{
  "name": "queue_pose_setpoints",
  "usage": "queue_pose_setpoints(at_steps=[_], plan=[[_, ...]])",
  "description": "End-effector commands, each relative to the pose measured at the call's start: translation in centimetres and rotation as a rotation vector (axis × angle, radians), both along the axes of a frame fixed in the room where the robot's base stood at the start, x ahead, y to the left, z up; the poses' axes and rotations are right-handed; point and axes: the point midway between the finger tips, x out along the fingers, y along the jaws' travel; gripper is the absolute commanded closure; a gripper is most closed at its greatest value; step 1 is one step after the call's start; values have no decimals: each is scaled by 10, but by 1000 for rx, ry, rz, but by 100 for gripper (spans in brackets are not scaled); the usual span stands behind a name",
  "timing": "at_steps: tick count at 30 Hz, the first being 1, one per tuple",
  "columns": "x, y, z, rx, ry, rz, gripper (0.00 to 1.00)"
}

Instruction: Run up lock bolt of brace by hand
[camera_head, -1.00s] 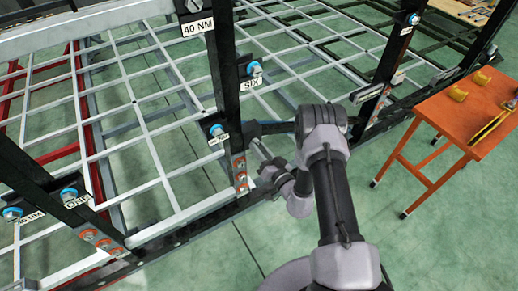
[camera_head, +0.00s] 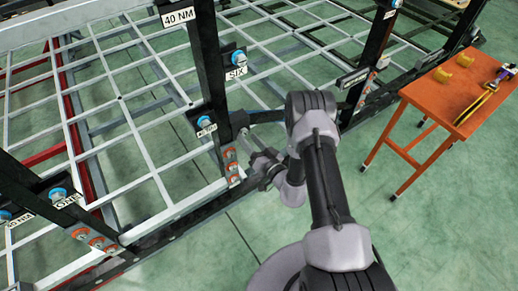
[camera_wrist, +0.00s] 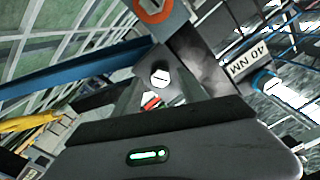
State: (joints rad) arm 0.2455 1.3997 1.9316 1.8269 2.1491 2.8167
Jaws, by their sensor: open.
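My gripper (camera_head: 250,142) reaches toward the black chassis post, just right of its orange-washered bolts (camera_head: 231,167). In the wrist view my gripper (camera_wrist: 165,100) is open. Two pale hex bolt heads, an upper one (camera_wrist: 160,77) and a lower one with a red mark (camera_wrist: 150,98), show between the fingers on a dark plate. I cannot tell which is the brace's lock bolt, or whether a finger touches either. A blue-washered bolt (camera_wrist: 268,87) sits by the 40 NM label (camera_wrist: 248,62), right of the fingers.
Grey chassis bars (camera_head: 150,130) spread left. An orange table (camera_head: 440,98) with yellow pieces stands right. Green floor (camera_head: 430,225) is open at the front right.

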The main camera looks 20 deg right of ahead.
Motion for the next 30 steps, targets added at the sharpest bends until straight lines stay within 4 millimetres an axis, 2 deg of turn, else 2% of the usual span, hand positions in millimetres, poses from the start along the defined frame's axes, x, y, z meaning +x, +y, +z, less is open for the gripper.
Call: queue_pose_setpoints(at_steps=[5,12,15,21,30], plan=[[-45,-16,0,4,6,-6,51],[-118,-41,0,4,6,-10,51],[-139,-47,0,3,5,-9,51],[-157,-51,0,2,3,-3,51],[-157,-51,0,1,2,-3,51]])
